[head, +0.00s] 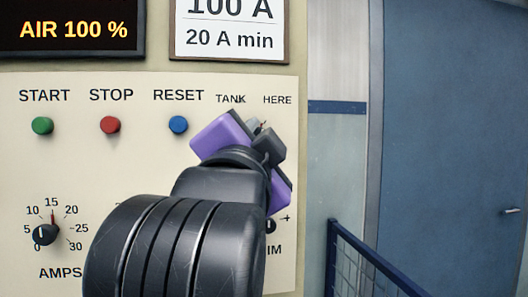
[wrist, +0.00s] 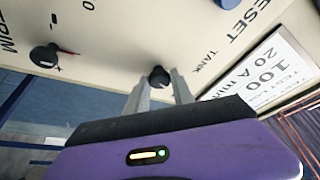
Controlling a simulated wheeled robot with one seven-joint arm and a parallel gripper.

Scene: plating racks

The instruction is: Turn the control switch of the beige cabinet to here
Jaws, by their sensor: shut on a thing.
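The beige cabinet (head: 130,165) fills the left of the head view. Its control switch is a small dark knob (wrist: 160,76), seen in the wrist view near the TANK label. In the head view the labels TANK and HERE stand above it, and my gripper (head: 260,129) hides most of it. In the wrist view my gripper's two grey fingers (wrist: 160,82) are closed on the knob from both sides. The pointer's direction on the switch cannot be made out clearly.
Green START (head: 42,126), red STOP (head: 110,125) and blue RESET (head: 178,124) buttons line the panel. An AMPS dial (head: 46,234) sits lower left, and a TRIM knob (wrist: 44,56) near my gripper. A blue railing (head: 375,262) and blue door (head: 450,130) are at right.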

